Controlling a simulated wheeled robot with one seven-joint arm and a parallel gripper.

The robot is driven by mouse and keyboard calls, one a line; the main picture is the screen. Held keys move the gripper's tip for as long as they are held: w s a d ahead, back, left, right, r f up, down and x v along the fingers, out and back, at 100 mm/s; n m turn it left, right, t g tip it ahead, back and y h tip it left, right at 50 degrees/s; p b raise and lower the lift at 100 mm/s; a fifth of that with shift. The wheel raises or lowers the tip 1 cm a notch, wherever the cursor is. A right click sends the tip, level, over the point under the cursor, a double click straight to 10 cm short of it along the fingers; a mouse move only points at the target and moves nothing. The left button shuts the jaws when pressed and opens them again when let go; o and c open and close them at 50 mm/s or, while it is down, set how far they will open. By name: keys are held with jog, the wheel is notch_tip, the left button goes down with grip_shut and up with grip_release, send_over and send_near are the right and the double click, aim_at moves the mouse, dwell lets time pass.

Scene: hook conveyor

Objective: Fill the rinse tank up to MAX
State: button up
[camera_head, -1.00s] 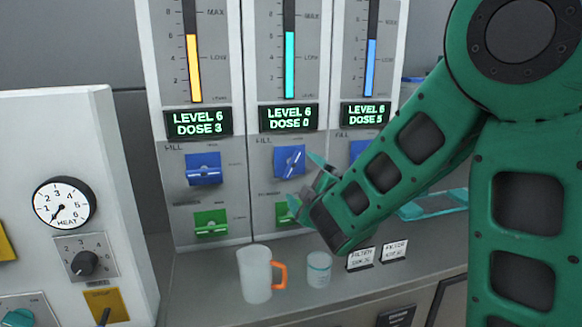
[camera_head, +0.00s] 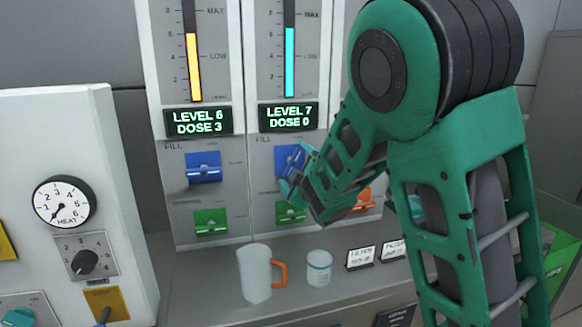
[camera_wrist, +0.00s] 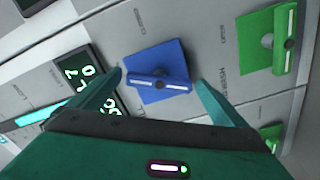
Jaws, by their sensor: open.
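The middle dispenser column has a cyan gauge (camera_head: 290,62) and a display (camera_head: 288,116) reading LEVEL 7, DOSE 0. The cyan bar stands below the MAX mark. I cannot read which column is the rinse tank. Below the display, the column's blue FILL valve (camera_head: 290,158) is partly hidden by my gripper (camera_head: 291,184). In the wrist view my gripper (camera_wrist: 161,80) is open, its fingertips on either side of the blue valve handle (camera_wrist: 158,84) with gaps beside it. The handle lies askew on its blue plate. The green valve (camera_head: 290,212) below is partly covered.
The left column (camera_head: 204,170) shows LEVEL 6, DOSE 3. My arm hides most of the right column; an orange part (camera_head: 364,201) shows. On the counter stand a mug with an orange handle (camera_head: 255,275), a small cup (camera_head: 318,268) and label cards (camera_head: 361,257). A heater panel (camera_head: 70,220) is left.

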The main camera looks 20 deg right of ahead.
jog(key=shift+w, duration=0.95)
jog(key=c, duration=1)
jog(key=shift+c, duration=0.2)
jog(key=shift+m, duration=0.4)
jog(key=m, duration=0.4)
jog(key=shift+m, duration=0.4)
jog(key=m, duration=0.5)
jog(key=shift+f+m, duration=0.1)
jog(key=shift+m, duration=0.3)
jog(key=shift+s+m, duration=0.1)
jog(key=shift+m, duration=0.2)
